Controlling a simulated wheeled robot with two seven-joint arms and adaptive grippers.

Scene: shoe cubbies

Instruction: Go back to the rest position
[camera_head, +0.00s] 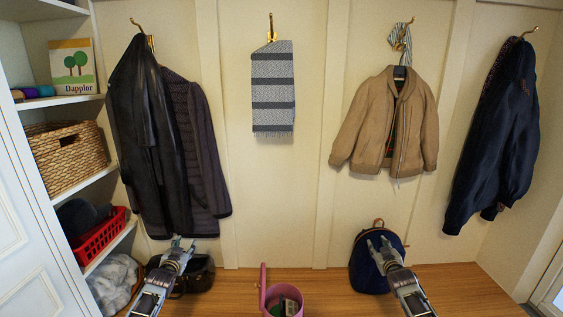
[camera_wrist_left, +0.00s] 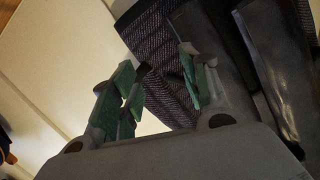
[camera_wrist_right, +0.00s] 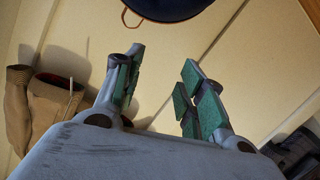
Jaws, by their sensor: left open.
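My left gripper (camera_head: 177,243) is raised in front of the dark bag and below the hanging dark coats. In the left wrist view its fingers (camera_wrist_left: 160,92) are apart with nothing between them, and coat fabric shows behind them. My right gripper (camera_head: 379,243) is raised in front of the navy backpack (camera_head: 362,277). In the right wrist view its fingers (camera_wrist_right: 160,85) are apart and empty, with the pale wall behind. I cannot tell from the head view how far the right fingers are from the backpack.
A wooden bench (camera_head: 235,281) runs along the wall, with a dark bag (camera_head: 198,275) and a pink bucket (camera_head: 284,291) on it. Coats (camera_head: 150,130), a striped scarf (camera_head: 272,90), a tan jacket (camera_head: 388,122) and a navy jacket (camera_head: 495,130) hang above. Shelves with a wicker basket (camera_head: 65,157) and red basket (camera_head: 100,238) stand left.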

